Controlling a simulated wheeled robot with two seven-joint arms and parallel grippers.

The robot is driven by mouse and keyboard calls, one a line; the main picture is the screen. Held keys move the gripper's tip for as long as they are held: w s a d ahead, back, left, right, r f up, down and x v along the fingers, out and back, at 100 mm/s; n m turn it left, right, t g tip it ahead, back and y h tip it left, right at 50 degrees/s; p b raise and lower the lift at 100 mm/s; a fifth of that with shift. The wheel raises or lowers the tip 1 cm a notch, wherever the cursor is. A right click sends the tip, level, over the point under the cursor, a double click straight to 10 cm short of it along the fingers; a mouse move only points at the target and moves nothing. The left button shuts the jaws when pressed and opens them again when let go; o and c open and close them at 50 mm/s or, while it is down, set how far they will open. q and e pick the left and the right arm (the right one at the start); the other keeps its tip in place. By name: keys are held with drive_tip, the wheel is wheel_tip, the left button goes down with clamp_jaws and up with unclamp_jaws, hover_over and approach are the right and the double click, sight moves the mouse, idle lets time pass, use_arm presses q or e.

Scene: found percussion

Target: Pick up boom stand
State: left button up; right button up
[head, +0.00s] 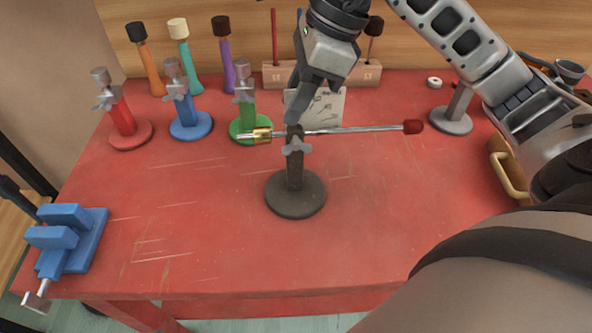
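The boom stand (296,194) stands upright near the middle of the red table, with a round dark base and a short dark post. A thin metal rod (360,129) lies nearly level across its top, with a brass piece at the left end and a dark red tip at the right end. A grey wing clamp shows on the post just below the rod. My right gripper (301,108) reaches down from above, its fingers at or just behind the post's top. I cannot tell whether it touches the stand or how far its fingers are apart. My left gripper is out of view.
Red, blue and green clamp stands (186,125) stand at the back left, with colored mallets behind. A white card (326,108) and a wooden rack (278,74) are behind the stand. A grey stand (451,121) is right; a blue vise (72,240) is front left. The front middle is clear.

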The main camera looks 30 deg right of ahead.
clamp_jaws()
idle(1.4)
